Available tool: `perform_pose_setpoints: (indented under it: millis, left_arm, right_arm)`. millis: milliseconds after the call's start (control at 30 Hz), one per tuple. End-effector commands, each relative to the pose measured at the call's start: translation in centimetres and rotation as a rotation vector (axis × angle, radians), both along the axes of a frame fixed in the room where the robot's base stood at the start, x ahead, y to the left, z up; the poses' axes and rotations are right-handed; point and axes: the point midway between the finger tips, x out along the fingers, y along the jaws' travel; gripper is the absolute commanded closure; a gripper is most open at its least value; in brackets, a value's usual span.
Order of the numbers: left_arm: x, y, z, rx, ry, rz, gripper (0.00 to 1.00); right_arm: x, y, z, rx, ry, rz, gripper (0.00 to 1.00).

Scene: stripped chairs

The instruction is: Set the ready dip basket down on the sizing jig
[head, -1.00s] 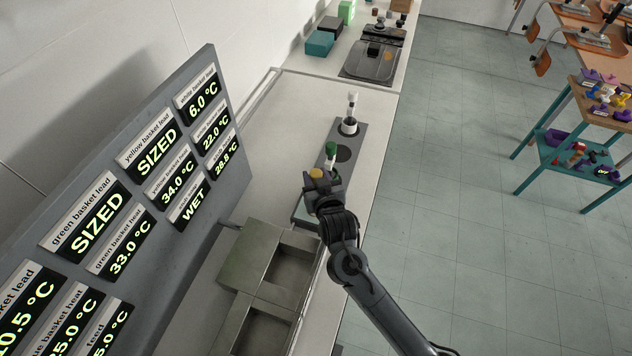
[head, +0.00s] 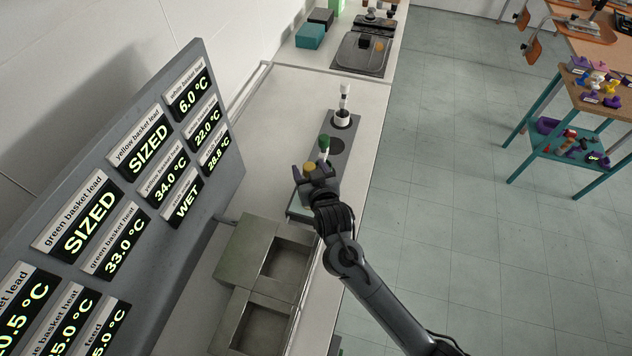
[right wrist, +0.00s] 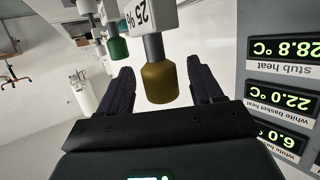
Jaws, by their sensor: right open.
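My right gripper (head: 314,175) is open, with its fingers on either side of a yellow-capped handle (head: 309,167). In the right wrist view, that yellow cap (right wrist: 159,84) sits between the spread fingers (right wrist: 160,72), with a gap on each side; a white block marked 25 % adjoins its stem. A green-capped handle (head: 324,144) stands just beyond, and a white-topped one (head: 344,90) stands farther along the grey strip (head: 347,132). The basket bodies are mostly hidden. I cannot tell which fixture is the sizing jig. My left gripper is not in view.
A display board (head: 130,175) on the left reads SIZED for the green and yellow basket leads. Two open grey-green bins (head: 250,262) stand nearer. A black plate device (head: 360,55) and teal box (head: 310,36) stand farther along the bench. Bare bench lies left of the strip.

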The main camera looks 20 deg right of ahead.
Motion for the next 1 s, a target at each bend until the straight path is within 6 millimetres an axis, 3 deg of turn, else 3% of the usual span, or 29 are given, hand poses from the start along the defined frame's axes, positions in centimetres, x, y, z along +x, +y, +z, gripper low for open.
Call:
perform_pose_setpoints:
  millis: [500,800,1000]
  left_arm:
    - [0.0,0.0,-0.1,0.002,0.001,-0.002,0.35]
    - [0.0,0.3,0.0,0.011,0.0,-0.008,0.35]
    - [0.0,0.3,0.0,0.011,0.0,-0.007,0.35]
  right_arm:
    - [-8.1,0.9,2.4,0.002,0.003,0.001,0.35]
    - [-10.9,1.2,3.3,0.0,0.003,0.0,0.35]
    - [-12.7,1.1,1.7,0.017,0.081,0.041,0.35]
